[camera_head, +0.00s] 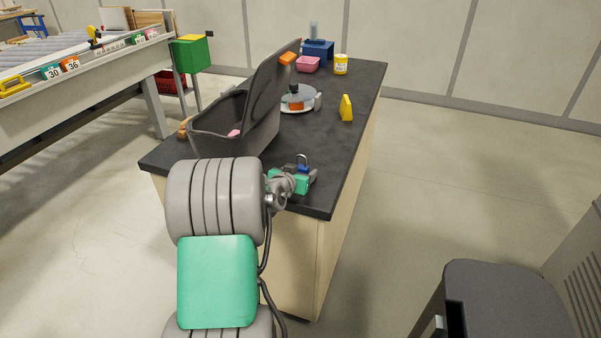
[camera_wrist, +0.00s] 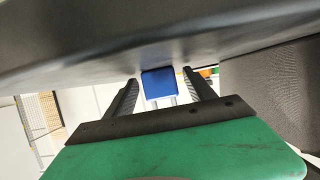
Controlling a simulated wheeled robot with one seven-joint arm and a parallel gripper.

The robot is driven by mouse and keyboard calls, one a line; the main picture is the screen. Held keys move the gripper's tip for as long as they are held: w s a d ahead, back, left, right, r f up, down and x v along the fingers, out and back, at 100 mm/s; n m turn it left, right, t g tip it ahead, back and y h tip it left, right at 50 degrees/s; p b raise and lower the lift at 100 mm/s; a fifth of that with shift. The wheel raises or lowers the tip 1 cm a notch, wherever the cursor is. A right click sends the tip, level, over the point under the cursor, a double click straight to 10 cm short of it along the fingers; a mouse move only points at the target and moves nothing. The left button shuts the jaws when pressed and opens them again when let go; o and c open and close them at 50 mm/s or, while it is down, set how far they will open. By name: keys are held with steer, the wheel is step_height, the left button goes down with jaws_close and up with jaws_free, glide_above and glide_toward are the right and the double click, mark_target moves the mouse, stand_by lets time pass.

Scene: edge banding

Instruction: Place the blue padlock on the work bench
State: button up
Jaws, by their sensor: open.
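The blue padlock (camera_head: 303,168) is at the near end of the dark-topped work bench (camera_head: 338,150), with its metal shackle pointing up. In the wrist view, which looks upside down, its blue body (camera_wrist: 159,84) meets the bench top (camera_wrist: 90,50) and appears to rest on it. My gripper (camera_head: 306,173) is low over the bench around the padlock. In the wrist view my gripper (camera_wrist: 162,88) is open, with one finger on each side of the padlock and visible gaps between. The lower part of the padlock is partly hidden in the head view.
An open grey toolbox (camera_head: 213,128) stands on the bench left of my gripper. The bench's right edge is close.

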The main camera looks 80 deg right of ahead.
steer(key=shift+r+p, duration=0.3)
steer(key=v, duration=1.2)
steer(key=w+a+f+n+t+y, duration=0.25)
steer(key=w+a+n+y, duration=0.2)
steer(key=w+a, duration=0.75)
steer(key=w+a+f+n+t+y, duration=0.25)
steer(key=w+a+n+y, duration=0.2)
steer(key=w+a, duration=0.75)
steer(key=s+a+n+y, duration=0.1)
steer(key=s+a+n, duration=0.1)
steer(key=a, duration=0.7)
steer(key=s+a+n+g+y, duration=0.1)
steer(key=s+a+n+y, duration=0.1)
steer(key=a+n, duration=0.3)
steer(key=s+a+n+y, duration=0.1)
steer(key=s+a+n, duration=0.2)
steer(key=a, duration=1)
steer(key=shift+a+g+y, duration=0.2)
steer(key=shift+g+y, duration=0.2)
